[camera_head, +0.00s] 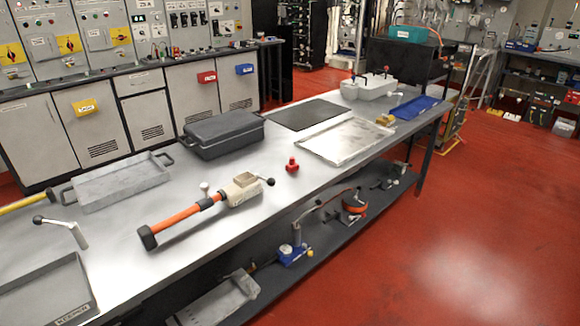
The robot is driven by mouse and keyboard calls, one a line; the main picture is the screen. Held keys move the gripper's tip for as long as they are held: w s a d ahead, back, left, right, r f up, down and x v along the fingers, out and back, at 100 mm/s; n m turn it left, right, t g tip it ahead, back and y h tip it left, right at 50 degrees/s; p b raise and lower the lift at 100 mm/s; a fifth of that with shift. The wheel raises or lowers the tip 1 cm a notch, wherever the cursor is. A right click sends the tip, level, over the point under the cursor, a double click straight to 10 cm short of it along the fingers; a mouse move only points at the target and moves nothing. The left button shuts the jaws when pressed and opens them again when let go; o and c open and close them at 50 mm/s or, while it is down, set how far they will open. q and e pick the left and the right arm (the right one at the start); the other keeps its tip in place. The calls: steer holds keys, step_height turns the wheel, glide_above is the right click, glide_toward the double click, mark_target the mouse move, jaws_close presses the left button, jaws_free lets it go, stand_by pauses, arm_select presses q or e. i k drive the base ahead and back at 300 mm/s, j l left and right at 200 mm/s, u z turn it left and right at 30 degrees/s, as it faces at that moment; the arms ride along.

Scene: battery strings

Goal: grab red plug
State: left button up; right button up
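The red plug (291,165) is a small red piece with a knob-like top. It stands upright on the bare metal table top (262,205), near the table's right-hand edge. Nothing touches it, and it is fully visible. Neither of my grippers shows in the head view.
An orange tool with a beige head (241,188) lies left of the plug. A dark lidded case (222,135) and a grey tray (120,184) stand behind it. A silver plate (345,140) and black mat (305,114) lie farther along. Clear metal surrounds the plug.

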mark_target(292, 167)
steer(key=i+l, duration=0.2)
steer(key=l, duration=0.15)
steer(key=i+l, duration=0.2)
steer(key=l, duration=0.15)
steer(key=i+l, duration=0.2)
steer(key=l, duration=0.15)
steer(key=i+l, duration=0.2)
steer(key=l, duration=0.15)
